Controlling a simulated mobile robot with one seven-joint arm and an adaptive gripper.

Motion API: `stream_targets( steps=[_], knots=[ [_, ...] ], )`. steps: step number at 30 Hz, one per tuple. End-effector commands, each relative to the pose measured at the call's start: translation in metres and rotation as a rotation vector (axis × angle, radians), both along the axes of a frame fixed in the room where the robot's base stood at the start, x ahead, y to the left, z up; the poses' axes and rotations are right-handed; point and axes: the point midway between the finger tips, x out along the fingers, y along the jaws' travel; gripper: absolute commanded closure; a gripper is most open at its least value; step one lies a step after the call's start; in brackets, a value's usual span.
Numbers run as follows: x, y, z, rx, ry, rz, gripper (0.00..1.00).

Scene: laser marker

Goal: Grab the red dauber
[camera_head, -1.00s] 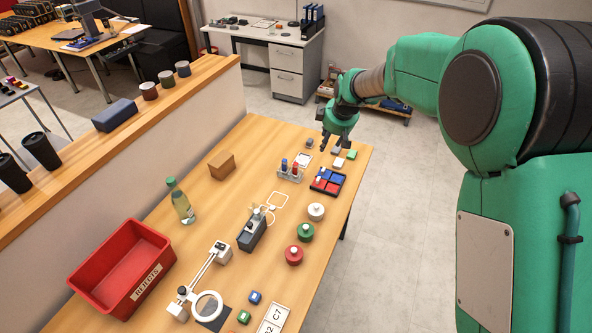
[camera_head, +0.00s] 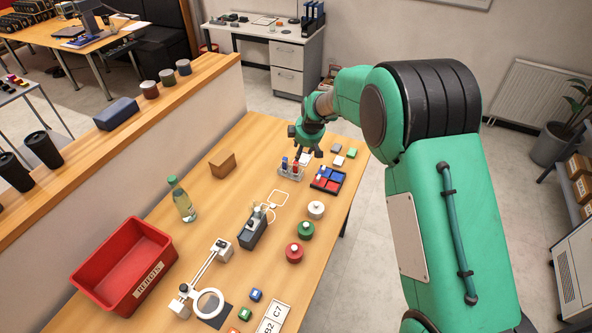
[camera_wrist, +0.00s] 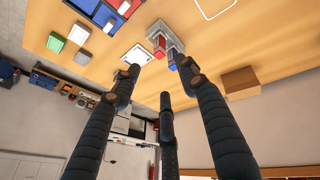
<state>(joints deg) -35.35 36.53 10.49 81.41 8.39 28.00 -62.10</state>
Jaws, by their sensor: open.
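The red dauber (camera_head: 295,166) stands upright in a small pale rack (camera_head: 289,175) at the far end of the wooden table, beside a blue dauber (camera_head: 284,162). In the wrist view the red dauber (camera_wrist: 159,45) sits in the rack (camera_wrist: 164,31), left of the blue dauber (camera_wrist: 172,58). My gripper (camera_head: 308,153) is open and empty, just beyond and above the rack. In the wrist view its three fingers (camera_wrist: 160,80) are spread, with the tips close to the daubers. I cannot tell if any finger touches them.
A black tray of red and blue blocks (camera_head: 341,185) lies right of the rack. Small white, grey and green blocks (camera_head: 351,153) lie beyond it. A brown box (camera_head: 222,164), a bottle (camera_head: 182,204) and a red rejects bin (camera_head: 92,284) stand to the left.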

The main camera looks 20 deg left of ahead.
Motion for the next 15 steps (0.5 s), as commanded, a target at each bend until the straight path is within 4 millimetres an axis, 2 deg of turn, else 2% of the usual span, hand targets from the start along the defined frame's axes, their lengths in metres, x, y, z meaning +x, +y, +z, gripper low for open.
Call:
stream_targets(
  steps=[5, 15],
  knots=[
    [0.003, 0.003, -0.011, -0.001, 0.002, 0.000, 0.57],
    [0.015, 0.015, -0.050, -0.001, 0.001, 0.000, 0.57]
  ],
)
